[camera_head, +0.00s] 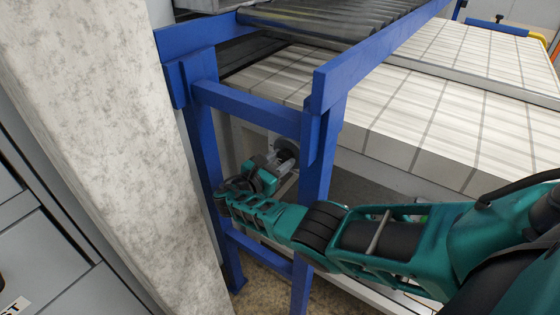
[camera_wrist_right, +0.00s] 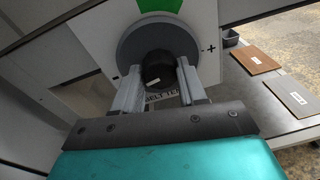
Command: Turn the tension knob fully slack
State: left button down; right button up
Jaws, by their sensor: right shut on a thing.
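The tension knob (camera_wrist_right: 158,66) is black and round, with a short white mark on its lower face. It sits at the centre of a grey disc (camera_wrist_right: 130,45) on a white panel, with a plus sign at right, a minus sign at left and a partly hidden label that begins "BELT". My right gripper (camera_wrist_right: 157,76) is shut on the knob, one metal finger on each side. In the head view my right gripper (camera_head: 279,167) reaches between the blue posts to the dark dial (camera_head: 286,149). My left gripper is not in view.
Blue frame posts (camera_head: 318,165) stand close beside my right arm, under a roller conveyor (camera_head: 330,18). A concrete pillar (camera_head: 110,130) is at left. In the wrist view, brown boards (camera_wrist_right: 258,61) and a small dark bin (camera_wrist_right: 230,39) lie at right.

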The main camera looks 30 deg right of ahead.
jog(key=o, duration=1.1)
jog(key=shift+c, duration=0.2)
jog(key=shift+a, duration=0.1)
jog(key=shift+s+a, duration=0.1)
jog(key=shift+a, duration=0.15)
pick_arm(q)
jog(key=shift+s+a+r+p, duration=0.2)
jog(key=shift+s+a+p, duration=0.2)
jog(key=shift+p, duration=0.45)
pick_arm(e)
jog(key=f+v, duration=0.1)
jog(key=v, duration=1)
jog(key=shift+a+r, duration=0.2)
jog(key=shift+r, duration=0.3)
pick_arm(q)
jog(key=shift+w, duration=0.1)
pick_arm(e)
jog(key=shift+s, duration=0.2)
